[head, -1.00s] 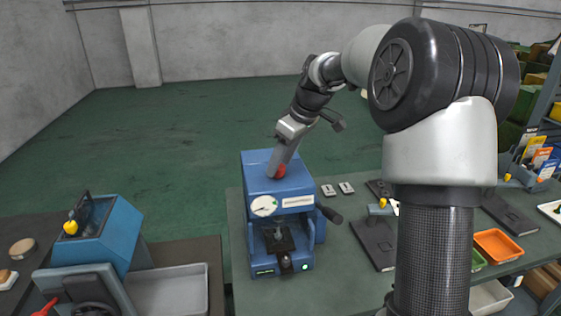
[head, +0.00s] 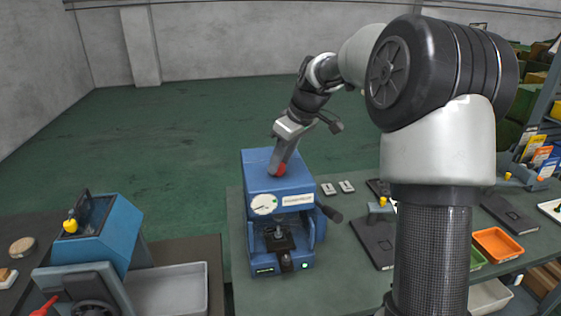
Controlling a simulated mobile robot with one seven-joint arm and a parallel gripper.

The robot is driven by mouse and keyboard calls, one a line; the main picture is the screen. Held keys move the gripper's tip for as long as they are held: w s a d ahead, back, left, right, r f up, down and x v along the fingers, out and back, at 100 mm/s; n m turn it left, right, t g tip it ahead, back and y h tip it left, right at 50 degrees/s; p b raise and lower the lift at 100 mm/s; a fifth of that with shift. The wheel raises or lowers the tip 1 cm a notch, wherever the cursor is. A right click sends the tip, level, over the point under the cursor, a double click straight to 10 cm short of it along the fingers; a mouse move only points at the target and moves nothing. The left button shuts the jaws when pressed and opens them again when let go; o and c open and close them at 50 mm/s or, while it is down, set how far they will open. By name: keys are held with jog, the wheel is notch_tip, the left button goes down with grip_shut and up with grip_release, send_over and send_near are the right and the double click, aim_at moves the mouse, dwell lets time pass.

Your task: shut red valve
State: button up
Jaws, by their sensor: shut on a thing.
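The red valve (head: 278,169) is a small red knob on top of the blue machine (head: 262,187), which stands on the green table. My gripper (head: 279,165) reaches down from above and is shut on the red valve. The gripper covers part of the knob, so its exact turn cannot be told. The machine's front has a round white dial (head: 263,204) and a black lever on its right side.
A second blue machine (head: 100,238) with a yellow knob stands at the left beside a grey tray (head: 170,290). Dark flat plates (head: 375,243), an orange bin (head: 497,245) and small grey blocks lie on the table at right. The floor behind is clear.

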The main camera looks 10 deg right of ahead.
jog(key=m, duration=0.2)
jog(key=m+t+h+b, duration=0.1)
jog(key=shift+s+a+m, duration=0.1)
jog(key=shift+a+m, duration=0.1)
jog(key=shift+m, duration=0.2)
jog(key=m+h, duration=0.1)
jog(key=m, duration=0.1)
jog(key=m+h, duration=0.1)
jog(key=m, duration=0.1)
jog(key=shift+a+m+b, duration=0.2)
jog(key=shift+m+b, duration=0.1)
jog(key=shift+b, duration=0.1)
jog(key=m+h, duration=0.1)
jog(key=m, duration=0.1)
jog(key=m+h, duration=0.1)
jog(key=m, duration=0.2)
jog(key=shift+a, duration=0.15)
jog(key=shift+m+g+h, duration=0.4)
jog(key=shift+m+h, duration=0.2)
jog(key=shift+m, duration=1.4)
jog(key=o, duration=1.1)
jog(key=shift+c, duration=0.2)
